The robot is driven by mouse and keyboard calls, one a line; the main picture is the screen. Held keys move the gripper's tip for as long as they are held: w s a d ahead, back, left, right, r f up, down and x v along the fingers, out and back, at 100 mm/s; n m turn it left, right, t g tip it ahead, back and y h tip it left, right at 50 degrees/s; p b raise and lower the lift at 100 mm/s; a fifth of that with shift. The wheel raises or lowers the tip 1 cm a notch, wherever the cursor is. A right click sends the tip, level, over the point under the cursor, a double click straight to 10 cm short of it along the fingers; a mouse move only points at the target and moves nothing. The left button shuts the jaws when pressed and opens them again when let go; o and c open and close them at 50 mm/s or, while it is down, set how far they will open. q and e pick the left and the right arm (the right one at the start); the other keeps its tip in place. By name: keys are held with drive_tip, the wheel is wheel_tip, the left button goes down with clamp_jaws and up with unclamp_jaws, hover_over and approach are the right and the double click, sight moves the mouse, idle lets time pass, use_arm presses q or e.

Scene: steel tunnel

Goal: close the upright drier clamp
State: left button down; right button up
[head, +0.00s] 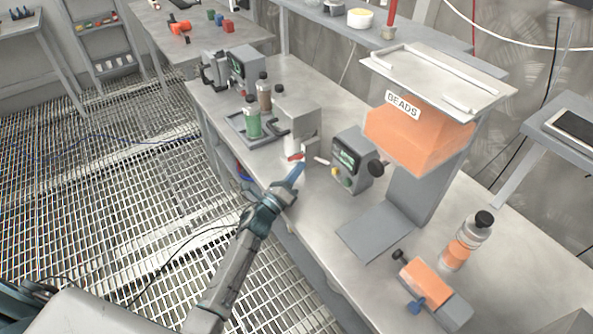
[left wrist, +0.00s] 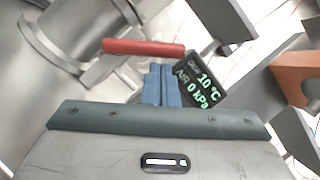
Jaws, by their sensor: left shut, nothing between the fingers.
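The upright drier is a grey metal unit (head: 297,118) on the bench, with a rounded body under a boxy top. Its clamp has a red handle (head: 296,157) low on the side facing my arm. In the left wrist view the red handle (left wrist: 143,47) lies across the picture on a grey bracket, beside the drier's round body (left wrist: 65,35). My left gripper (head: 299,168) is shut and empty, its blue fingertips (left wrist: 162,74) close to the handle. I cannot tell whether they touch it. My right gripper is out of view.
A control box with a display (head: 350,160) stands just right of the drier; the display (left wrist: 202,85) reads 10 °C and 0 kPa. A tray of bottles (head: 253,126) is to the left. The orange BEADS hopper (head: 415,138) overhangs the bench at right.

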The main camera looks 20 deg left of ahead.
sight(294, 159)
use_arm(q)
drive_tip(key=shift+r+n+p, duration=0.25)
drive_tip(key=shift+n+p, duration=0.25)
drive_tip(key=n+p, duration=0.1)
drive_tip(key=p, duration=0.1)
drive_tip(key=r+n+y+p, duration=0.1)
drive_tip(key=n+p, duration=0.1)
drive_tip(key=r+n+g+y+p, duration=0.1)
drive_tip(key=p, duration=0.1)
drive_tip(key=shift+w+a+r+n, duration=0.2)
drive_tip(key=shift+w+a+n, duration=0.1)
drive_tip(key=shift+a, duration=0.1)
drive_tip(key=shift+w+a+r, duration=0.1)
drive_tip(key=shift+w+a, duration=0.1)
drive_tip(key=shift+a, duration=0.05)
drive_tip(key=shift+w+a+r, duration=0.25)
drive_tip(key=shift+a, duration=0.1)
drive_tip(key=shift+w+a+r, duration=0.1)
drive_tip(key=shift+a+r, duration=0.05)
